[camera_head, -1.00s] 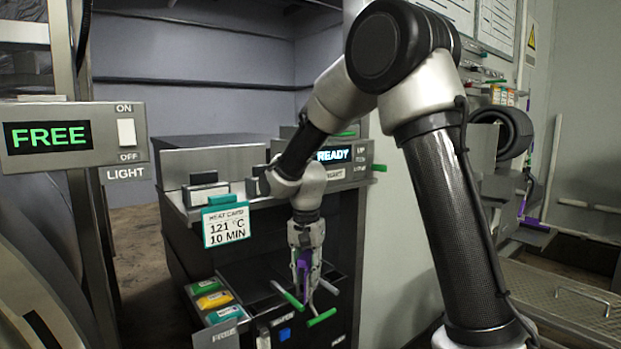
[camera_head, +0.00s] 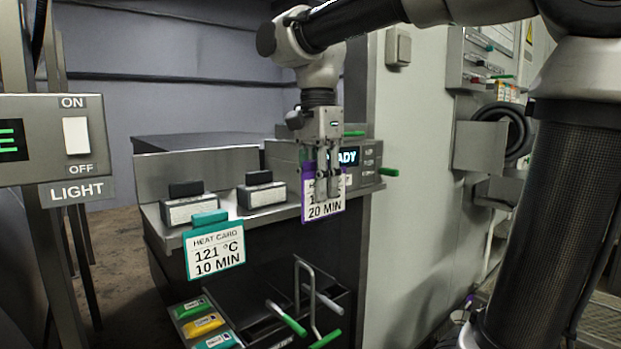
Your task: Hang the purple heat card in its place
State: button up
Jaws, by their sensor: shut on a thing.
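The purple heat card (camera_head: 324,213) is a white card with a purple edge, and "20 MIN" shows on its lower part. My gripper (camera_head: 327,190) is shut on it and points down, with its fingers covering the card's middle. The card hangs upright in front of the cabinet's right part, overlapping the READY display in the picture. A teal heat card (camera_head: 216,252) reading "121 °C 10 MIN" hangs at the counter's front edge on the left. I cannot tell whether the purple card touches the counter edge.
Two dark-topped blocks with white labels (camera_head: 190,209) stand on the counter (camera_head: 163,236). Below are green, yellow and teal packets (camera_head: 203,325) and green-ended handles (camera_head: 325,338). A green-ended lever (camera_head: 388,172) sticks out by the display. A light switch panel (camera_head: 55,140) stands at the near left.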

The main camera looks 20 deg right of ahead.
aim_at(294, 216)
jog(key=shift+w+a+f, duration=0.4)
jog(key=shift+w+f, duration=0.3)
jog(key=shift+w, duration=0.55)
jog(key=shift+w+a+f, duration=0.35)
jog(key=shift+w+f, duration=0.3)
jog(key=shift+w, duration=0.55)
jog(key=shift+w+a+f, duration=0.4)
jog(key=shift+w+f, duration=0.3)
jog(key=shift+w, duration=0.55)
jog(key=shift+f, duration=0.55)
jog(key=shift+f, duration=1.6)
jog(key=o, duration=1)
jog(key=shift+o, duration=0.2)
jog(key=shift+r, duration=0.15)
